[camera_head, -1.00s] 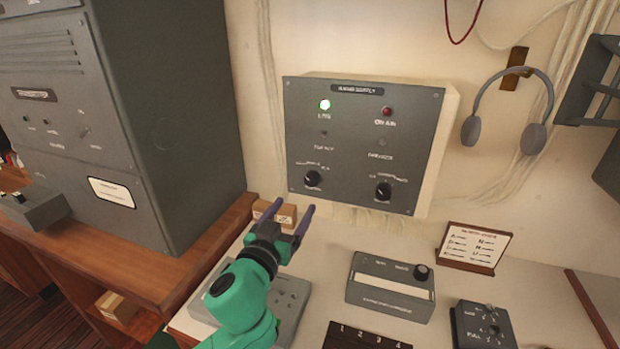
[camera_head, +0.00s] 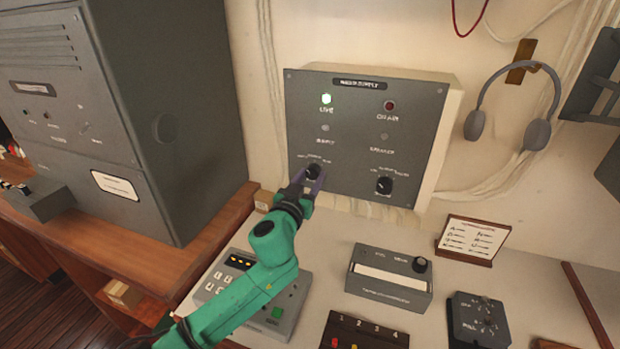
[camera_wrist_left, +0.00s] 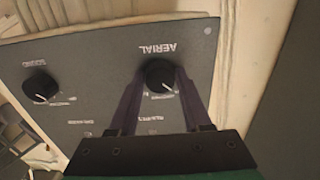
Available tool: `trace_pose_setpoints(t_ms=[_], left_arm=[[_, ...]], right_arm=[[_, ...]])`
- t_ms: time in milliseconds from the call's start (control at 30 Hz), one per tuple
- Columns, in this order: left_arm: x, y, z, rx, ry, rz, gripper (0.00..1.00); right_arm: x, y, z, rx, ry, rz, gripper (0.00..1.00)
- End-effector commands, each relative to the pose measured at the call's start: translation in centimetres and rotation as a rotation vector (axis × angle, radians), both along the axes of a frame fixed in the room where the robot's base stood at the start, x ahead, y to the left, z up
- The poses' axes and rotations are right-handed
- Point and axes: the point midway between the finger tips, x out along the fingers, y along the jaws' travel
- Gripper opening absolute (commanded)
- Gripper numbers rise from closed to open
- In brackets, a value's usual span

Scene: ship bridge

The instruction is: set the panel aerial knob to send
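The aerial knob (camera_head: 313,171) is the black knob at the lower left of the grey wall panel (camera_head: 350,150). In the left wrist view the picture is upside down, and the aerial knob (camera_wrist_left: 160,75) sits below the word AERIAL. My left gripper (camera_head: 306,180) is at this knob. In the wrist view its two dark fingers (camera_wrist_left: 157,85) stand open on either side of the knob, with a gap showing at the left finger. A pale pointer mark shows on the knob, but its setting is too small to read. My right gripper is not in view.
A second black knob (camera_head: 384,185) is at the panel's lower right. A keypad box (camera_head: 285,315) lies under my left arm; a grey desk box (camera_head: 390,278) stands to the right. A large grey cabinet (camera_head: 180,120) is at the left.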

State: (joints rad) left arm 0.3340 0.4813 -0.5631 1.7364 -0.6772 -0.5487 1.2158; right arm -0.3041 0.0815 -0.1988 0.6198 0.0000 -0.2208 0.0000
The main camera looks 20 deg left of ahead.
Motion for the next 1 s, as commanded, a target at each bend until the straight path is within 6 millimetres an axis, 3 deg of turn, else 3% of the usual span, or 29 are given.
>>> trace_pose_setpoints(t_ms=[467, 1000], left_arm=[[-0.03, 0.03, -0.01, 0.12, -0.008, 0.0, 0.0], [-0.02, 0.12, 0.08, 0.596, -0.038, 0.0, 0.0]], right_arm=[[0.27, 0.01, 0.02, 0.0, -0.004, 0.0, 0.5], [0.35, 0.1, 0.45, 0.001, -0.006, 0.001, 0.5]])
